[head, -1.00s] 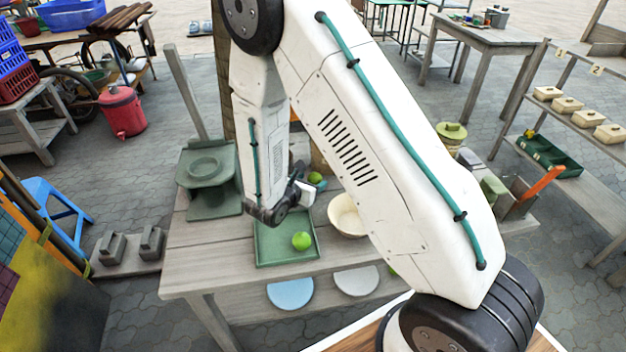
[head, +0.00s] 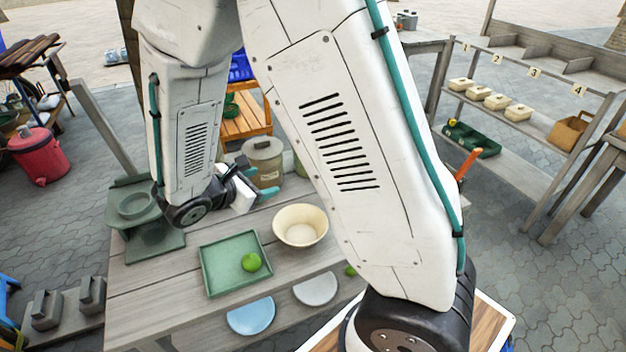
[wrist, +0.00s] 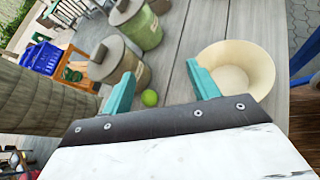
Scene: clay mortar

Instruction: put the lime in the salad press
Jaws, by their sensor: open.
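One lime-like green ball (head: 251,262) lies on the green square tray (head: 207,268). Another small green ball (head: 351,270) shows at the table's front edge, partly behind my arm. In the wrist view a green ball (wrist: 149,98) lies on the table between my fingers' lines, beside a lidded pot. My gripper (head: 263,183) is open and empty, with teal fingers, over the back of the table; it also shows in the wrist view (wrist: 160,78). I cannot tell surely which thing is the salad press; an orange handle (head: 468,164) shows at right, its body hidden by my arm.
A cream bowl (head: 300,211) stands right of the tray. A lidded pot (head: 264,158) stands behind my gripper. A green stand with a round top (head: 137,204) is at the table's left. A blue plate (head: 251,317) and a grey plate (head: 315,289) are at the front.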

